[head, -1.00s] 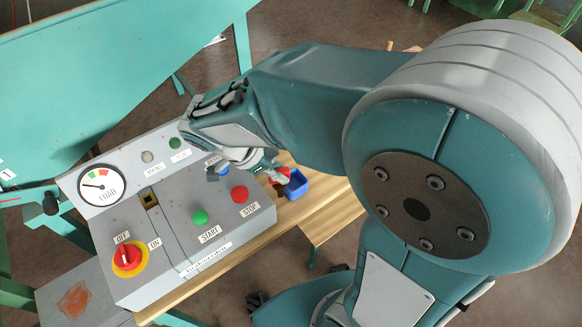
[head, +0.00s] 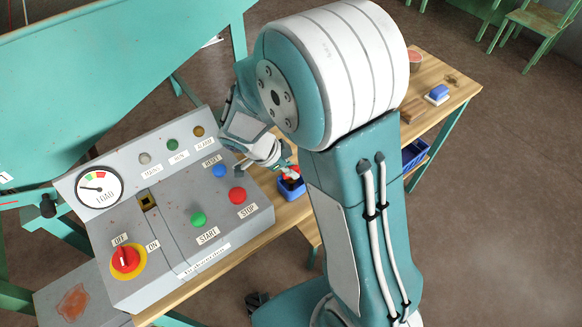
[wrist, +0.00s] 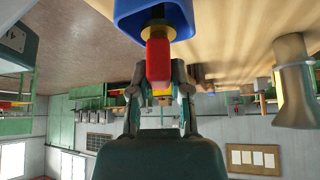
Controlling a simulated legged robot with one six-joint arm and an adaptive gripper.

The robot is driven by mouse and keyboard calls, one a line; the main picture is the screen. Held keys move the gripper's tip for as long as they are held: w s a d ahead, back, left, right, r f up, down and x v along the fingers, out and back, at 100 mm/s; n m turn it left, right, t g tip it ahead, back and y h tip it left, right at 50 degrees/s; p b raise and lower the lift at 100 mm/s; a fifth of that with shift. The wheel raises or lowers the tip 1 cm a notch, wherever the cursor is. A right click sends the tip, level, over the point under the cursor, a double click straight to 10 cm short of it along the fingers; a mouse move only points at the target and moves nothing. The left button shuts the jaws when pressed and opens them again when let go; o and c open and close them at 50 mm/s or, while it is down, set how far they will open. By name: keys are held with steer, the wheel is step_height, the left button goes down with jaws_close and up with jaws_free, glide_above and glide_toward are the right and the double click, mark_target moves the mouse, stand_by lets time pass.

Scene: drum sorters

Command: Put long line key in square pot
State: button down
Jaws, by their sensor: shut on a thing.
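A key with a red handle (wrist: 158,62), a yellow collar and a dark shaft is held in my gripper (wrist: 158,92). The shaft reaches to the blue square pot (wrist: 188,14) in the wrist view. I cannot tell how deep its tip is inside. In the head view the red handle (head: 290,173) shows just above the blue pot (head: 291,188), which stands on the wooden table beside the control box. My arm hides part of the pot. My gripper is shut on the red handle.
The grey control box (head: 165,215) with buttons and a gauge stands close left of the pot. A tapered metal piece (wrist: 293,88) is at the right of the wrist view.

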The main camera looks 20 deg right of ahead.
steer(key=c, duration=0.6)
jaws_free()
steer(key=s+v, duration=0.1)
steer(key=v, duration=1)
steer(key=shift+s+d+r+n+t+y, duration=1.05)
steer(key=shift+s+r+n, duration=1.05)
steer(key=shift+n, duration=1.05)
steer(key=shift+s+d+r+n+t+y, duration=1.1)
steer(key=shift+s+r+n, duration=0.65)
steer(key=shift+s+n, duration=1.1)
steer(key=shift+s+d+r+n+t+y, duration=1.05)
steer(key=shift+s+r+n, duration=0.85)
steer(key=shift+n, duration=1.6)
steer(key=shift+a, duration=0.2)
